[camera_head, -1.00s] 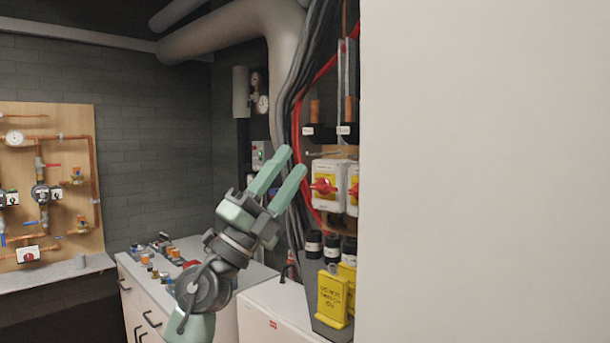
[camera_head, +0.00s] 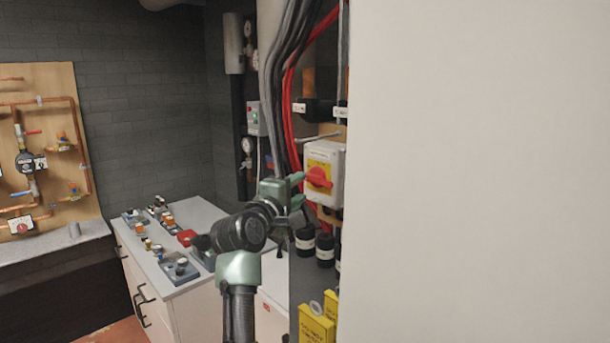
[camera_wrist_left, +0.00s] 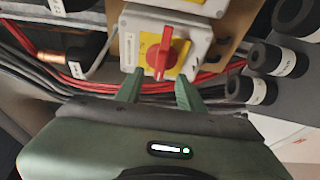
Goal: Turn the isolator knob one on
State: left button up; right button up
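The isolator is a grey-white box (camera_head: 337,164) with a yellow plate and a red rotary knob (camera_head: 318,177), on the panel at centre right. In the left wrist view the red knob (camera_wrist_left: 163,54) has its handle upright in the picture, on the yellow plate. My left gripper (camera_head: 298,190) is just left of and slightly below the knob. In the left wrist view its two green fingers (camera_wrist_left: 160,88) are spread apart with nothing between them, pointing at the knob and apparently short of it. The right gripper is not in view.
A large pale surface (camera_head: 480,170) fills the right side and hides part of the panel. Red and black cables (camera_head: 290,90) run beside the isolator. Black cylinders (camera_head: 315,245) and yellow tags (camera_head: 317,322) are below it. A white cabinet (camera_head: 200,220) with small devices stands left.

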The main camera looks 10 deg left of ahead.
aim_at(310, 180)
pick_arm(q)
jog(key=w+p, duration=0.1)
jog(key=w, duration=0.1)
jog(key=w+d+p, duration=0.1)
jog(key=w, duration=0.2)
jog(key=shift+w, duration=0.2)
jog(key=shift+w+f, duration=0.1)
jog(key=shift+w, duration=0.2)
jog(key=shift+s, duration=0.1)
grip_shut()
